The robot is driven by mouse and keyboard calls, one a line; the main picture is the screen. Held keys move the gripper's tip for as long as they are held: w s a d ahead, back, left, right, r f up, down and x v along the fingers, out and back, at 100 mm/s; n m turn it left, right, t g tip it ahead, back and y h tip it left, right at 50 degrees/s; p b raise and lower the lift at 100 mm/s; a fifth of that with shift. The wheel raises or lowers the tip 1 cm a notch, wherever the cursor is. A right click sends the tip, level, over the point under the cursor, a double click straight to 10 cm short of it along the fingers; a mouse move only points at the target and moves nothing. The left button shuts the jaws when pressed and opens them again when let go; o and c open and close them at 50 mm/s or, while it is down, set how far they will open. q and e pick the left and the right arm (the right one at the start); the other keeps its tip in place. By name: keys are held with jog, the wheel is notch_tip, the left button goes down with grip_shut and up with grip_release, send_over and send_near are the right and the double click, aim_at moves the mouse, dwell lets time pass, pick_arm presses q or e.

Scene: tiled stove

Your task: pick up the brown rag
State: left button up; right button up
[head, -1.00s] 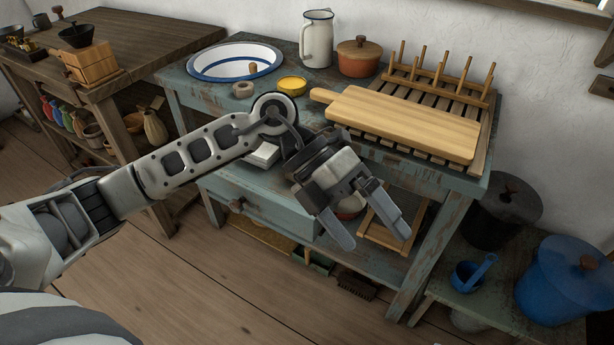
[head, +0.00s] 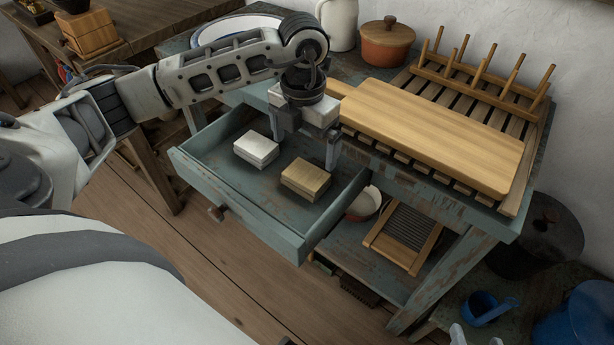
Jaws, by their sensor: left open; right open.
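The brown rag (head: 306,179) is a folded tan-brown block lying in the open drawer (head: 232,202), right of a similar folded pale grey one. My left gripper (head: 304,150) is over the back of the drawer, pointing down. Its two fingers are spread, with nothing between them. It is just behind and above the brown rag, and I see no contact. Pale tips at the bottom right edge appear to be my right gripper (head: 476,338), apart and empty, far from the drawer and mostly out of frame.
The pale folded cloth (head: 256,148) lies close by in the drawer. The tabletop overhangs the drawer's back, with a cutting board (head: 430,135) on a slatted rack. A washboard (head: 403,238) and a bowl (head: 363,204) are on the shelf below. A blue dipper (head: 487,307) stands lower right.

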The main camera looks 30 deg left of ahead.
aim_at(306, 174)
pick_arm(q)
jog(key=f, duration=0.8)
jog(key=shift+s+d+f, duration=0.1)
jog(key=shift+d+f, duration=0.05)
jog(key=shift+d, duration=0.1)
jog(key=c, duration=0.9)
